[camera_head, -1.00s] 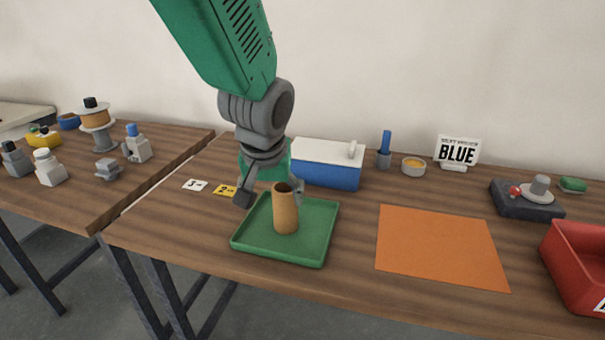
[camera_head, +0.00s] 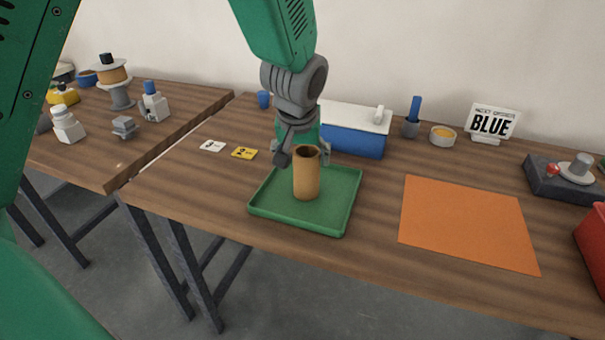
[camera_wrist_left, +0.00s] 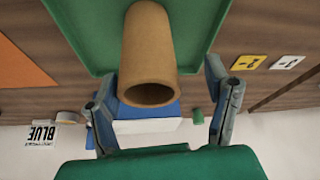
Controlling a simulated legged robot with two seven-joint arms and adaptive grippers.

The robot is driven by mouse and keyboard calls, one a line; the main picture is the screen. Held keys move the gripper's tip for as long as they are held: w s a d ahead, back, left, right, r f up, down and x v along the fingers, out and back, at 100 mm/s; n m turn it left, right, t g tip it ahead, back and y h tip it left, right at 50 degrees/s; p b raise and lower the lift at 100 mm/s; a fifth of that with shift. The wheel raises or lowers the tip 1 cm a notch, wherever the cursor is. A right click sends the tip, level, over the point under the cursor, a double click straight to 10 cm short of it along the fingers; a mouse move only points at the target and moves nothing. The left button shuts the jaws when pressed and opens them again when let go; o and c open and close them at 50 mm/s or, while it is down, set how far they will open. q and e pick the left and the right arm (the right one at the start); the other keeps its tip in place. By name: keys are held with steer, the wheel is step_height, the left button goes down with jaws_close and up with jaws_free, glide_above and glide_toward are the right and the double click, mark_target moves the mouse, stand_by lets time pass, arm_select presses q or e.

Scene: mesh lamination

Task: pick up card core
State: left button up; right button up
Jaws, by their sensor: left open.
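The card core (camera_head: 307,180) is a brown cardboard tube standing upright in the green tray (camera_head: 262,207), its hollow end facing up. In the left wrist view the core (camera_wrist_left: 148,50) lies between the two open fingers (camera_wrist_left: 160,75), with gaps on both sides. My right gripper is not in view.
A blue box with a white lid (camera_head: 355,130) stands behind the tray. White (camera_head: 212,146) and yellow (camera_head: 244,153) number cards lie left. An orange sheet (camera_head: 467,222) lies right; a BLUE sign (camera_head: 491,123) and a dark device (camera_head: 563,178) stand beyond it.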

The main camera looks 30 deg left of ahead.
arm_select(q)
steer(key=f, duration=0.1)
steer(key=w+f, duration=0.1)
steer(key=shift+d+f, duration=0.2)
steer(key=shift+f, duration=0.15)
steer(key=shift+w+d+f, duration=0.2)
steer(key=shift+d+f, duration=0.05)
steer(key=shift+d+r, duration=0.1)
steer(key=shift+d, duration=0.2)
steer(key=shift+a, duration=0.55)
steer(key=c, duration=1.2)
steer(key=shift+s+a+f, duration=0.1)
steer(key=shift+a+f, duration=0.05)
steer(key=shift+f, duration=0.05)
steer(key=shift+c, duration=0.2)
